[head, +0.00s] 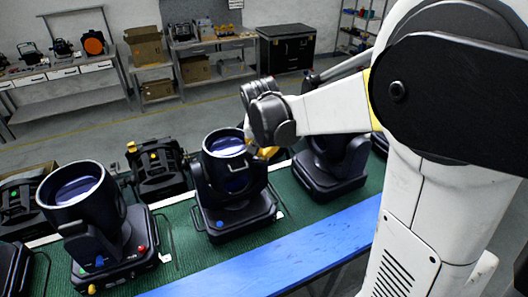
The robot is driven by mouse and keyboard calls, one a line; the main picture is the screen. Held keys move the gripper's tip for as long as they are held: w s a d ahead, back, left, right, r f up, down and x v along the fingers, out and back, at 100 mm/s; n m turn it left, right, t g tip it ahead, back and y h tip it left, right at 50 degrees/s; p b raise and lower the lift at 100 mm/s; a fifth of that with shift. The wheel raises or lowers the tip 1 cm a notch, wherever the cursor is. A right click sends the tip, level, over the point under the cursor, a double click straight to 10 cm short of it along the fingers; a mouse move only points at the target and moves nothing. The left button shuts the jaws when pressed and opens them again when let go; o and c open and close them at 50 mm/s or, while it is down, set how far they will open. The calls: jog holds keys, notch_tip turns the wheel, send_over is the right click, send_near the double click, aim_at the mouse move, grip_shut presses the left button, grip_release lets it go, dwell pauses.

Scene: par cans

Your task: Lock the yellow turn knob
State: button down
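A black par can (232,185) stands upright on its base in the middle of the bench, its lens facing up. A small yellow part (268,152) shows at its upper right side, right under the end of my arm; it looks like a yellow turn knob, but it is partly covered. My gripper (258,150) is at this side of the can. The dark wrist hides most of it, so I cannot tell whether its fingers touch the knob or how far apart they are. A blue knob (220,225) is on the base's front.
Another par can (85,215) with blue, red and yellow knobs stands at left. A further one (335,165) stands at right, partly behind my arm. Black fixtures (155,165) sit behind. The green bench top (180,235) has a blue front edge (290,255). Shelves and boxes stand far back.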

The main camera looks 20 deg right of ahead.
jog(key=n+y, duration=0.1)
jog(key=n, duration=0.1)
jog(key=n+b, duration=0.1)
jog(key=n, duration=0.2)
jog(key=shift+d+t+y, duration=0.15)
jog(key=shift+t+y, duration=0.15)
jog(key=shift+y, duration=0.1)
jog(key=n+y+b, duration=0.1)
jog(key=n, duration=0.3)
jog(key=shift+f+n+y, duration=0.1)
jog(key=shift+n+y, duration=0.2)
jog(key=shift+y, duration=0.1)
jog(key=n+g+y+b, duration=0.1)
jog(key=n, duration=0.2)
jog(key=shift+d+n, duration=0.1)
jog(key=shift+n, duration=0.2)
jog(key=shift+n+g+y+b, duration=0.3)
jog(key=shift+n+g+y, duration=0.25)
jog(key=shift+n, duration=1.25)
jog(key=c, duration=1.8)
grip_release()
jog(key=shift+w, duration=0.1)
jog(key=shift+c, duration=0.2)
